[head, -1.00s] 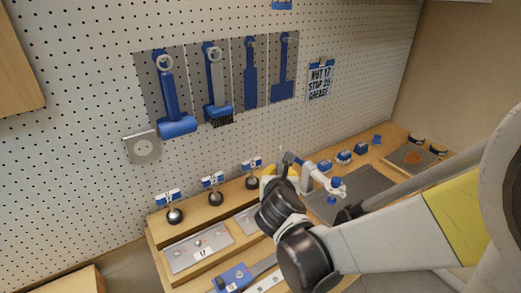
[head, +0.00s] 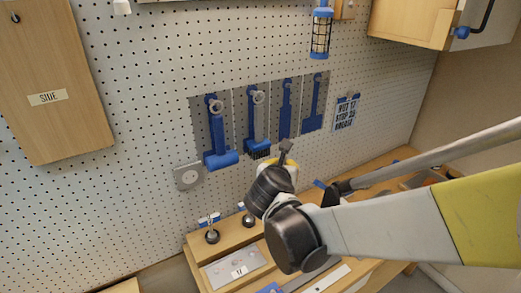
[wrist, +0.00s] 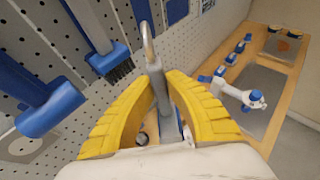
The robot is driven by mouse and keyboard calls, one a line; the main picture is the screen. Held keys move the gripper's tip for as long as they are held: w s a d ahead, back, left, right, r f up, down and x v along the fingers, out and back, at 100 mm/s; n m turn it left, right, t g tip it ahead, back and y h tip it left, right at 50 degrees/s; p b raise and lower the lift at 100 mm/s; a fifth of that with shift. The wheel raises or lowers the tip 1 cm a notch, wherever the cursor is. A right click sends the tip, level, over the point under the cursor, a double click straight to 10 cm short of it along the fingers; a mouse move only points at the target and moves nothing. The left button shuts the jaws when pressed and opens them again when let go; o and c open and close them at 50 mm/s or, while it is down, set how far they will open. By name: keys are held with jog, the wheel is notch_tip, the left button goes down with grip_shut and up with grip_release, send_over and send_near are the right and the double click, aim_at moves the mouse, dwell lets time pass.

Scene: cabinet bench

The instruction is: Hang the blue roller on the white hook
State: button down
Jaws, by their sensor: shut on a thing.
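A blue roller (head: 221,158) with a long blue handle hangs on the leftmost grey panel of the pegboard, a pale ring at its top. Its blue cylinder (wrist: 50,110) is at the left of the wrist view. My gripper (head: 283,163) is in front of the panels, to the right of the roller. In the wrist view its yellow fingers (wrist: 160,90) are shut on a grey tool (wrist: 158,88) with a bent metal loop on top, held upright. A small white piece (head: 122,6) at the top edge may be the white hook; I cannot tell.
A blue brush (head: 256,125) with dark bristles hangs beside the roller. Two more panels bear blue shapes (head: 287,108). A blue caged lamp (head: 321,35) hangs above. The bench (head: 200,245) is below, with knobs and plates. Bare pegboard (head: 130,150) lies to the left.

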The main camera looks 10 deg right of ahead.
notch_tip(320, 180, up, 40)
jog(key=w+d+m+g+h+p, duration=0.15)
jog(key=m+h+p, duration=0.25)
jog(key=p, duration=2.2)
jog(key=w+a+f+b, duration=0.1)
jog(key=w+a+b, duration=0.1)
jog(key=w, duration=0.5)
jog(key=shift+w+a+f, duration=0.25)
jog(key=shift+w+a, duration=0.15)
jog(key=shift+a, duration=0.1)
jog(key=c, duration=1.4)
grip_release()
jog(key=shift+c, duration=0.2)
jog(key=shift+a, duration=0.1)
